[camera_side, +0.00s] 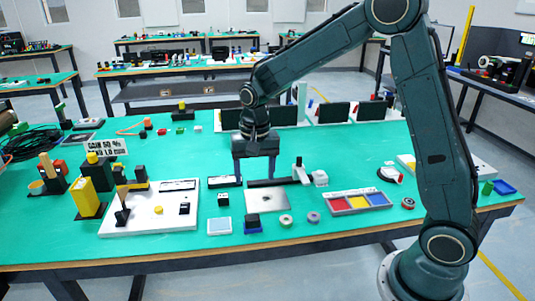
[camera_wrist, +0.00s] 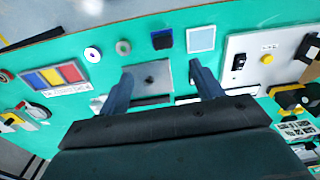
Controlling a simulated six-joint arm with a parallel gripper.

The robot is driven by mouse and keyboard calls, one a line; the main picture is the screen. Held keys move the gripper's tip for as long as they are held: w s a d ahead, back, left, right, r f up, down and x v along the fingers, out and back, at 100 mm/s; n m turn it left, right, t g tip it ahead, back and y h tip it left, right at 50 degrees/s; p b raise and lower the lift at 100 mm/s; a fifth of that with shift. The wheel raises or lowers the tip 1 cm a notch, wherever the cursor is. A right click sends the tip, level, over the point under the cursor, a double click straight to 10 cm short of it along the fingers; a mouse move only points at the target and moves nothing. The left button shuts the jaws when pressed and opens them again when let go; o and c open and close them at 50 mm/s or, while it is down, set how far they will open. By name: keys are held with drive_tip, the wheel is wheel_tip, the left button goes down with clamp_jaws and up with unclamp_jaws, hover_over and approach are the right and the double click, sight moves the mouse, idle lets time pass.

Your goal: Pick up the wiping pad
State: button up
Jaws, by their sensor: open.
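The wiping pad is most likely the small dark block with a blue part (camera_side: 252,222) near the front of the green table, just in front of a grey metal plate (camera_side: 266,198). It also shows in the wrist view (camera_wrist: 162,40), at the top middle. A flat pale-blue square with a white border (camera_side: 219,226) lies beside it on the left; I cannot fully rule it out as the pad. My gripper (camera_side: 254,178) points down, open and empty, above the table behind the plate. In the wrist view its fingers (camera_wrist: 160,76) frame the plate, with the block beyond them.
A white board with fixtures (camera_side: 150,222) lies to the left. A tray with red, yellow and blue sections (camera_side: 358,202) lies to the right. Two small rings (camera_side: 286,220) (camera_side: 314,217) sit right of the block. Dark bars lie under my gripper. The front table strip is clear.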

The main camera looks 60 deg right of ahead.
drive_tip(key=f, duration=0.1)
drive_tip(key=w+f, duration=0.1)
drive_tip(key=shift+w+d+f+m, duration=0.1)
drive_tip(key=shift+w+f+m, duration=0.05)
drive_tip(key=shift+f+m, duration=0.15)
drive_tip(key=shift+f, duration=0.1)
hover_over(252, 217)
drive_tip(key=shift+d+f, duration=0.1)
drive_tip(key=shift+f, duration=4.1)
drive_tip(key=shift+f, duration=2.6)
drive_tip(key=c, duration=1.1)
